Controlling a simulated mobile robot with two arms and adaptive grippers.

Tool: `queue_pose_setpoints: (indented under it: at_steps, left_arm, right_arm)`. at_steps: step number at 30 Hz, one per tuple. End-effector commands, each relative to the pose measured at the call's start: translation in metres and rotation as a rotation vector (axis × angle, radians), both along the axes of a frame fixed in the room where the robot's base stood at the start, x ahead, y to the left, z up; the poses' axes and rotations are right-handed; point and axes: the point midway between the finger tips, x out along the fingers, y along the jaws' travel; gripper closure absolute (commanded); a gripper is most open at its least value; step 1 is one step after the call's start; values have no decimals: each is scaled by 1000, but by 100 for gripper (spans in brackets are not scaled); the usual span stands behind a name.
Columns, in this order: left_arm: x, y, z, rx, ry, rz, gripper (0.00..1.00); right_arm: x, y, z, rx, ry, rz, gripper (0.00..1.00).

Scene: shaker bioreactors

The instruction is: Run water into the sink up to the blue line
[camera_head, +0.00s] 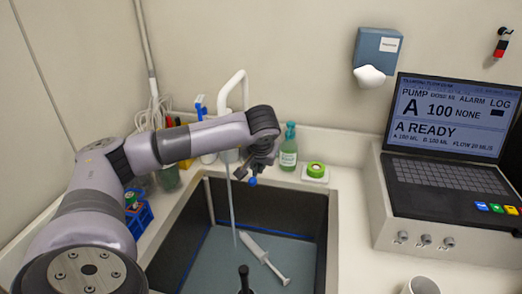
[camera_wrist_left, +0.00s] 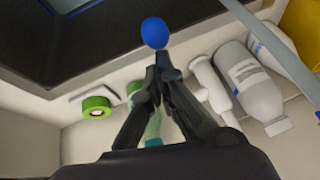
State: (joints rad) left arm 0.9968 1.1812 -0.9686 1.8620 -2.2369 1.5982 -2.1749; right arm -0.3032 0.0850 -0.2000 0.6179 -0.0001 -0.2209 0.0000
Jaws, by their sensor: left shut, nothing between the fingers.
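The sink (camera_head: 222,196) is a dark basin with grey-blue water (camera_head: 215,262) in it. The blue line (camera_head: 288,235) runs around its inner wall, close to the water's edge; I cannot tell the exact gap. The white tap (camera_head: 239,76) arches over the sink, and a thin pale stream (camera_head: 232,205) runs down from it to the water. My left gripper (camera_head: 254,177) is shut and empty above the sink's back edge. Its fingertips (camera_wrist_left: 160,62) are at a blue ball knob (camera_wrist_left: 154,33), touching or nearly so.
A syringe (camera_head: 263,257) lies in the sink. A green bottle (camera_head: 289,150) and green tape roll (camera_head: 315,170) stand behind it. A laptop (camera_head: 450,150) stands on the right. A blue rack (camera_head: 139,216) is at left. A dark upright object (camera_head: 244,279) shows in front.

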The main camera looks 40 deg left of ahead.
Motion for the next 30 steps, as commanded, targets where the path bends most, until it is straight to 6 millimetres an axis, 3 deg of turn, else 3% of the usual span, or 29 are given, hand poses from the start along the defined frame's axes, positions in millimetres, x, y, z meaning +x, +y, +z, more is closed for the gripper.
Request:
queue_pose_setpoints:
  at_steps: [3,10,26,30]
  left_arm:
    - [-2,-1,-14,1,0,0,100]
    - [-3,-1,-23,1,0,1,100]
    - [-3,-1,-24,1,0,1,100]
    - [-4,-2,-15,1,-1,2,100]
  right_arm:
    - [1,0,-11,1,-2,-1,64]
    - [3,2,-18,3,-4,-2,64]
    - [5,8,-18,10,-7,-4,64]
    - [5,8,-12,10,-8,-3,64]
